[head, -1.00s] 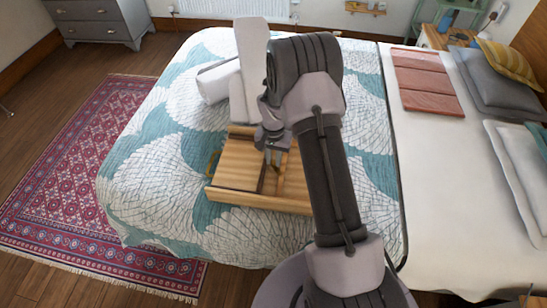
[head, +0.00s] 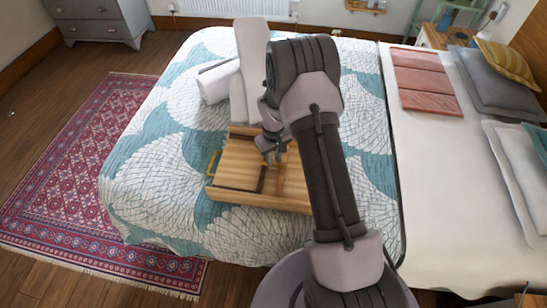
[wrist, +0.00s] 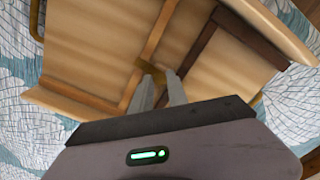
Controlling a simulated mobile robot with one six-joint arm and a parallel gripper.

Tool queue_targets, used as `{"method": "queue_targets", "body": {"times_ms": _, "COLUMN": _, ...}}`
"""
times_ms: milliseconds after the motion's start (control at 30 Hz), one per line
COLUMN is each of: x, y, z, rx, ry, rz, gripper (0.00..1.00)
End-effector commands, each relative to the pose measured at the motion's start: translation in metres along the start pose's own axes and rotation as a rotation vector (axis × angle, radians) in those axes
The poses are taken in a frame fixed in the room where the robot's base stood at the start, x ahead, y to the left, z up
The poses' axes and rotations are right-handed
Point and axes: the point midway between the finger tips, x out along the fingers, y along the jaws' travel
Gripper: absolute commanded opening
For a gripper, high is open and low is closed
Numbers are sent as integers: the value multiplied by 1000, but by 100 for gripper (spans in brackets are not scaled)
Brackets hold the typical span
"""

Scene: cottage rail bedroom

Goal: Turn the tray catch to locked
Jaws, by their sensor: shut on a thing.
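The wooden tray (head: 238,164) lies on the bed, with a brass handle (head: 212,163) at its left end. My gripper (head: 271,160) reaches down onto its middle, beside a dark strip. In the wrist view, my gripper's two fingers (wrist: 160,84) are close together over the tray (wrist: 90,50). They are shut on a small brass-coloured catch (wrist: 154,67), mostly hidden at the fingertips. Whether the catch stands at locked cannot be told. My arm covers the tray's right end in the head view.
The tray sits on a white and teal patterned quilt (head: 150,185). Folded salmon cloth (head: 425,80) and grey pillows (head: 490,80) lie to the right. A red rug (head: 80,150) is on the floor at left, with a grey dresser (head: 98,20) behind.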

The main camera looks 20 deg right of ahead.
Motion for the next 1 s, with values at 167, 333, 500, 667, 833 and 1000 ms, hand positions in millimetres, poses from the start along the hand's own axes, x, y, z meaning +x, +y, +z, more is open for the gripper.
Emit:
{"method": "queue_targets", "body": {"times_ms": 167, "x": -1, "y": 0, "z": -1, "rx": -56, "ry": 2, "rz": 1, "gripper": 0}}
{"method": "queue_targets", "body": {"times_ms": 333, "x": -1, "y": 0, "z": -1, "rx": -81, "ry": 2, "rz": 1, "gripper": 0}}
{"method": "queue_targets", "body": {"times_ms": 500, "x": -1, "y": 0, "z": -1, "rx": -88, "ry": 2, "rz": 1, "gripper": 0}}
{"method": "queue_targets", "body": {"times_ms": 667, "x": -1, "y": 0, "z": -1, "rx": -87, "ry": 2, "rz": 1, "gripper": 0}}
{"method": "queue_targets", "body": {"times_ms": 833, "x": -1, "y": 0, "z": -1, "rx": -87, "ry": 2, "rz": 1, "gripper": 33}}
{"method": "queue_targets", "body": {"times_ms": 1000, "x": 0, "y": 0, "z": 0, "rx": -86, "ry": 1, "rz": 0, "gripper": 40}}
